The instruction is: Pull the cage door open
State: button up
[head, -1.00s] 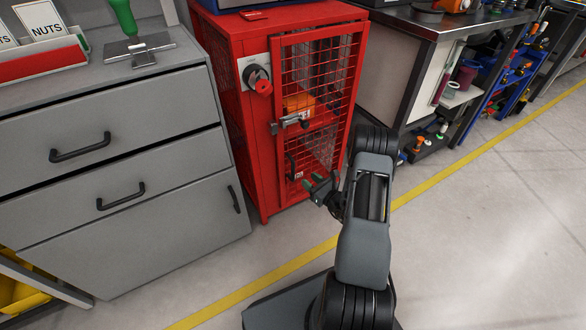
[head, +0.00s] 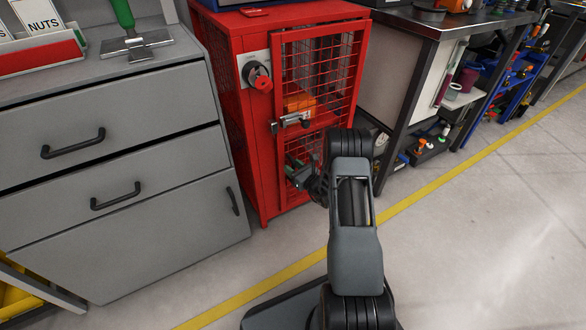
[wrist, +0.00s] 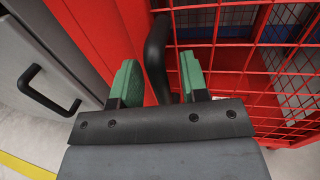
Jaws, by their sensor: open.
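The red cage (head: 254,150) stands in the middle of the head view. In the wrist view the black door handle (wrist: 157,60) rises between the green fingertips of my gripper (wrist: 160,82). The mesh door (wrist: 240,70) is to the right of the handle. The fingers are open on either side of the handle, with a gap at the left finger. In the head view my arm hides the handle and the lower right part of the door.
A grey drawer cabinet (head: 110,160) with black handles stands left of the cage. A metal workbench (head: 425,25) is at right. The floor (head: 500,220) at right is clear, crossed by a yellow line.

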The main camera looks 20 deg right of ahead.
jog(key=shift+c, duration=0.3)
grip_shut()
